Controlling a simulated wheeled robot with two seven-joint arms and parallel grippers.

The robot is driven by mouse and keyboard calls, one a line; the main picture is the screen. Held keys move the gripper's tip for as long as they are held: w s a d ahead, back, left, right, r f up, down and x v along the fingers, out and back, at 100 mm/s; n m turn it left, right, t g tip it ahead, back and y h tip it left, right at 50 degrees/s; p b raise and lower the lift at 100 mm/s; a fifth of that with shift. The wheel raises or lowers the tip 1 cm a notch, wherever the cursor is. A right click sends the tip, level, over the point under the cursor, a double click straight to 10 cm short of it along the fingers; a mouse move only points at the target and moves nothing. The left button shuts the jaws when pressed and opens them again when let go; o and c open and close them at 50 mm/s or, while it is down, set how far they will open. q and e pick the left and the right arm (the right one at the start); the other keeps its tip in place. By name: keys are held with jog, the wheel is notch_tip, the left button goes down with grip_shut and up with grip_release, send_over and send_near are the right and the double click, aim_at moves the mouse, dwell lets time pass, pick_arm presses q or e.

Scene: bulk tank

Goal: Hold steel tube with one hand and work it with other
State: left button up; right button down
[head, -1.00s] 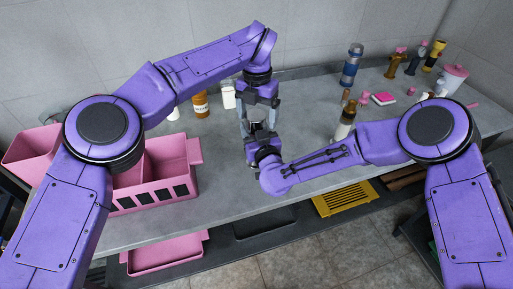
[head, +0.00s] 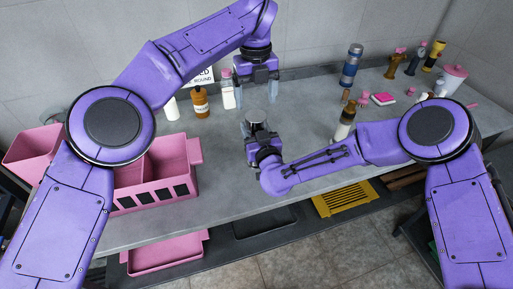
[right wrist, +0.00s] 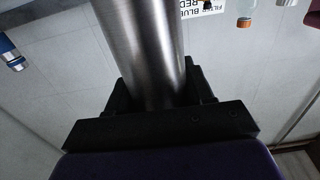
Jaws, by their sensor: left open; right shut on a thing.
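The steel tube (right wrist: 147,50) is a shiny brushed-metal cylinder in the right wrist view, rising from between the dark jaws of my right gripper (right wrist: 158,95). The tube's lower part is hidden by my right gripper.
A pink divided bin (head: 155,190) stands at the left of the grey bench (head: 225,185).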

aim_at(256, 116)
pick_arm(q)
jog(key=shift+f, duration=4.05)
jog(key=c, duration=1.1)
jog(key=shift+o, duration=0.2)
jog(key=shift+m, duration=0.8)
jog(key=o, duration=1.2)
